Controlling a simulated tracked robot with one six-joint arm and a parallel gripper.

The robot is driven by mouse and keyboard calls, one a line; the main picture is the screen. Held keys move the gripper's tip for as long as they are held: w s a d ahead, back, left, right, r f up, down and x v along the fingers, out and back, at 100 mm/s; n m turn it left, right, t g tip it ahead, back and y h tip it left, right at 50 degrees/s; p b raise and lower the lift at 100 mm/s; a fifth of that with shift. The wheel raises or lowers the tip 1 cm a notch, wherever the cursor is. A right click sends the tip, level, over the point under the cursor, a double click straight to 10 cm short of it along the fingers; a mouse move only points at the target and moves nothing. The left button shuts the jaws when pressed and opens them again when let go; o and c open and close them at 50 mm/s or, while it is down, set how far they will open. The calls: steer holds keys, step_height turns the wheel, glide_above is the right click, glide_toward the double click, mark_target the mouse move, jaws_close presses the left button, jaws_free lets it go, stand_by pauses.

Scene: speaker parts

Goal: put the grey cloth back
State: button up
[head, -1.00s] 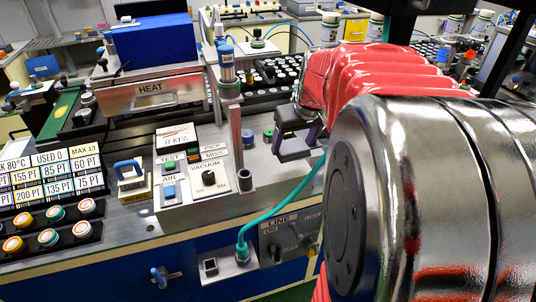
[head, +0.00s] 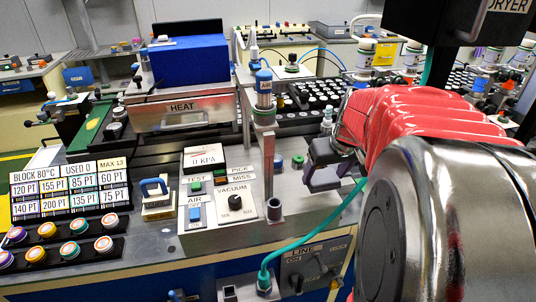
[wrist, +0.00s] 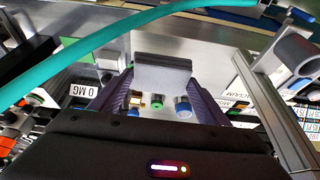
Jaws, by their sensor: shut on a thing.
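My gripper (head: 322,168) hangs just right of the metal post on the vacuum station, at the end of my red-sleeved arm. In the wrist view, its purple fingers (wrist: 160,88) are shut on a flat grey pad, which looks like the folded grey cloth (wrist: 162,72). The cloth sits across the fingertips, above a metal surface.
The vacuum panel (head: 236,204) and its upright post (head: 268,165) stand left of my gripper. A green hose (head: 312,232) runs close below it and crosses the wrist view. A HEAT block (head: 182,112) and a tray of black-rimmed jars (head: 312,102) lie behind. Small green and blue knobs (wrist: 157,101) show beneath the cloth.

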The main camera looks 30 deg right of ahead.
steer(key=shift+f, duration=0.65)
steer(key=shift+f, duration=2.3)
steer(key=shift+f, duration=0.2)
steer(key=o, duration=1.3)
steer(key=v, duration=1.3)
steer(key=shift+s+a+r, duration=0.2)
steer(key=shift+r, duration=0.1)
